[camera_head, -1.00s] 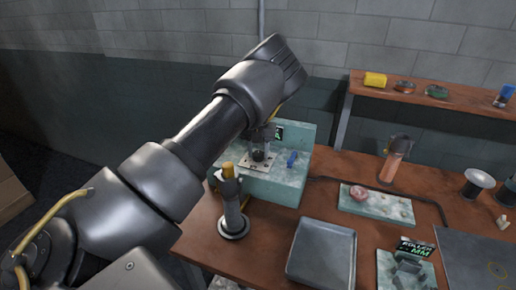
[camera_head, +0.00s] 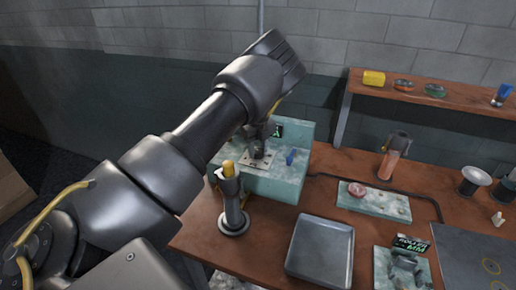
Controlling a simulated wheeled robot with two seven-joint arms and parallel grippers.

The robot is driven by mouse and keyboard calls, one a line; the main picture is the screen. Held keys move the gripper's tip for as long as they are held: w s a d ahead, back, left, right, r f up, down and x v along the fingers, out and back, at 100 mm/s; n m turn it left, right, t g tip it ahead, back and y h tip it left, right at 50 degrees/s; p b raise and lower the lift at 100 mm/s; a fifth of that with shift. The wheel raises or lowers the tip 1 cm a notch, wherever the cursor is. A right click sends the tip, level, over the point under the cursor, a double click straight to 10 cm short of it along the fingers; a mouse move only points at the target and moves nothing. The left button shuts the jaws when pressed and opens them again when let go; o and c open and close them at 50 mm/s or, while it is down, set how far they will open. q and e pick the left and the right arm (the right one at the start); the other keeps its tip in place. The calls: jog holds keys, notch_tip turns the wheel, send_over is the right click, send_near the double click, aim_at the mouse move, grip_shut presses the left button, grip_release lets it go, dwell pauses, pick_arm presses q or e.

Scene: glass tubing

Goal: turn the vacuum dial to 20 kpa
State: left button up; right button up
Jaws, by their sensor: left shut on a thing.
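The teal vacuum unit (camera_head: 285,186) stands at the back left of the bench, with a small dark display (camera_head: 277,131) partly hidden behind my arm. A pale square plate (camera_head: 247,163) is on its top, and a blue lever (camera_head: 290,157) stands to the right of it. My left gripper (camera_head: 258,152) points down over this plate, with its fingers shut on a small dark part there, apparently the dial. The dial's marks and pointer are hidden, and the display's reading is too small to read. My right gripper is not in view.
A torch-like tool (camera_head: 233,205) stands upright just in front of the unit. An empty grey tray (camera_head: 320,250) lies in front of it to the right. A roller fixture (camera_head: 405,268) and a teal plate (camera_head: 385,203) are further right. A shelf (camera_head: 450,100) is behind.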

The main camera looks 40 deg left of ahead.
aim_at(258, 150)
pick_arm(q)
jog(key=shift+w, duration=0.1)
dwell(0.4)
jog(key=o, duration=1)
jog(key=shift+r, duration=0.1)
jog(key=shift+r, duration=0.3)
notch_tip(258, 150, up, 10)
jog(key=shift+r+b, duration=0.1)
jog(key=shift+b, duration=0.95)
